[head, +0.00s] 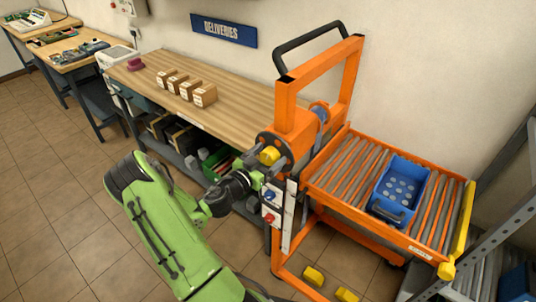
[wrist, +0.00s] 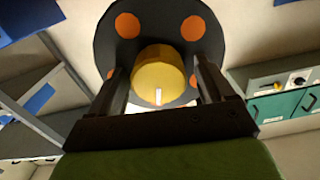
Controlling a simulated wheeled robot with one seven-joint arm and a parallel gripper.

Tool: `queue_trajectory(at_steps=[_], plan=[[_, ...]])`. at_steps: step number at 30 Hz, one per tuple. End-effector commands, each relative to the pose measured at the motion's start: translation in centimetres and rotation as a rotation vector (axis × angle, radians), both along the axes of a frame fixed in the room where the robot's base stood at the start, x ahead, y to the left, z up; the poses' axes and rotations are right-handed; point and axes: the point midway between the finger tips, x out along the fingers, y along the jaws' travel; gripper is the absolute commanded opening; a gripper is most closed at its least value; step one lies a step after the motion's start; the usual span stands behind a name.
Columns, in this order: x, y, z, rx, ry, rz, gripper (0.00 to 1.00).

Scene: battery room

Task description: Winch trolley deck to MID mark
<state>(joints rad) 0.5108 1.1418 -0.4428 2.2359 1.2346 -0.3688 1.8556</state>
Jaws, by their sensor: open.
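The orange winch trolley (head: 292,125) stands at the right, with a black handle on top. Its roller deck (head: 334,187) carries a blue tray (head: 391,212). A dark round winch wheel (head: 285,145) has a yellow knob (head: 269,155); the wrist view shows the wheel (wrist: 158,25) with orange spots and the knob (wrist: 158,72) close up. My gripper (wrist: 160,85) is open, one finger on each side of the knob; contact cannot be told. In the head view my gripper (head: 257,180) is at the wheel. A white strip (head: 289,218) runs down the post; no MID mark is legible.
A panel with a blue and a red button (head: 270,206) is beside my gripper. A wooden workbench (head: 150,75) with small cartons stands behind. A grey metal rack (head: 480,240) stands at the right. Tiled floor (head: 60,200) at the left is clear.

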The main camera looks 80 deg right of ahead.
Motion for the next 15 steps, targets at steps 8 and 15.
queue_trajectory(at_steps=[8, 15], plan=[[-0.03, -0.13, -0.07, 0.001, 0.001, 0.001, 0.77], [-0.02, -0.11, -0.06, 0.0, 0.001, 0.001, 0.4]])
